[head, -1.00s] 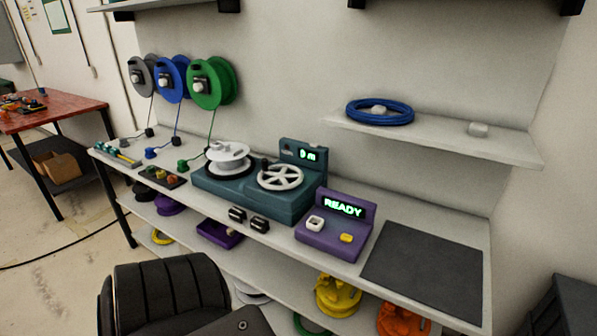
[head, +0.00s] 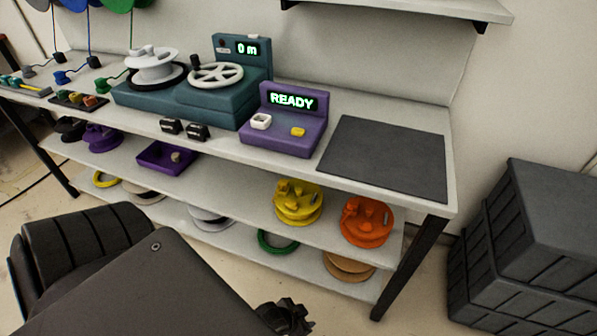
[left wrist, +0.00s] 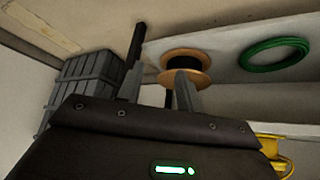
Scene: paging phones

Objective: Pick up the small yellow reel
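A yellow reel (head: 298,202) sits on the shelf below the worktop, left of an orange reel (head: 366,222). Part of a yellow thing, apparently the same reel, shows at the lower right edge of the left wrist view (left wrist: 277,152). My left gripper (head: 285,318) is low in front of the shelves, below the yellow reel and apart from it. In the left wrist view its two fingers (left wrist: 160,72) stand apart with nothing held between them; a tan-flanged reel with a dark core (left wrist: 186,62) shows beyond them. My right gripper is not in view.
A green coil (head: 278,242) and a tan reel (head: 349,266) lie on the bottom shelf. A table leg (head: 408,268) stands at the right end. Dark stacked crates (head: 520,240) are further right. A purple tray (head: 167,157) and a yellow ring (head: 105,179) are to the left.

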